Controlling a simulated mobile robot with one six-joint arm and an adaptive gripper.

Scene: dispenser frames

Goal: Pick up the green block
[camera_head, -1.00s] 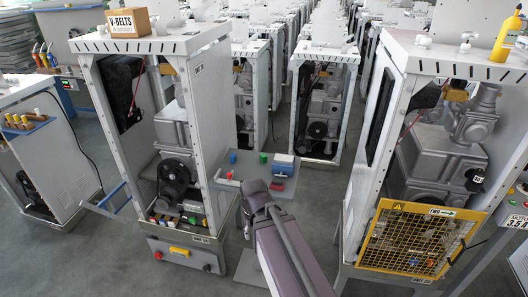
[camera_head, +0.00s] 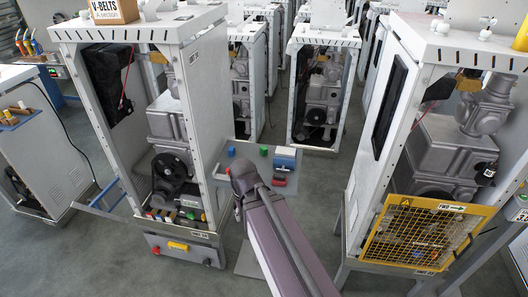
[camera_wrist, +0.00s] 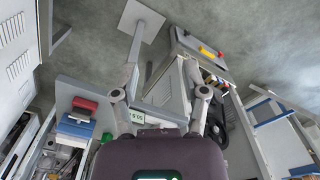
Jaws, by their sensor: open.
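A small green block (camera_head: 263,151) sits on a grey shelf (camera_head: 312,166) beside the middle cabinet, between a blue block (camera_head: 231,151) and a blue-and-white box (camera_head: 285,153). In the wrist view, a small green piece (camera_wrist: 107,137) shows near the blue-and-red items at lower left; I take it for the same block. My gripper (camera_wrist: 160,74) is open in the wrist view, its fingers apart with nothing held between them. In the head view, my dark wrist hides most of my gripper and part of the shelf. Another green piece (camera_head: 190,215) lies low inside the middle cabinet.
A red block (camera_head: 279,181) lies at the shelf's front. The open middle cabinet (camera_head: 215,130) stands left of my arm. A right cabinet with a yellow mesh guard (camera_head: 410,237) stands across an aisle.

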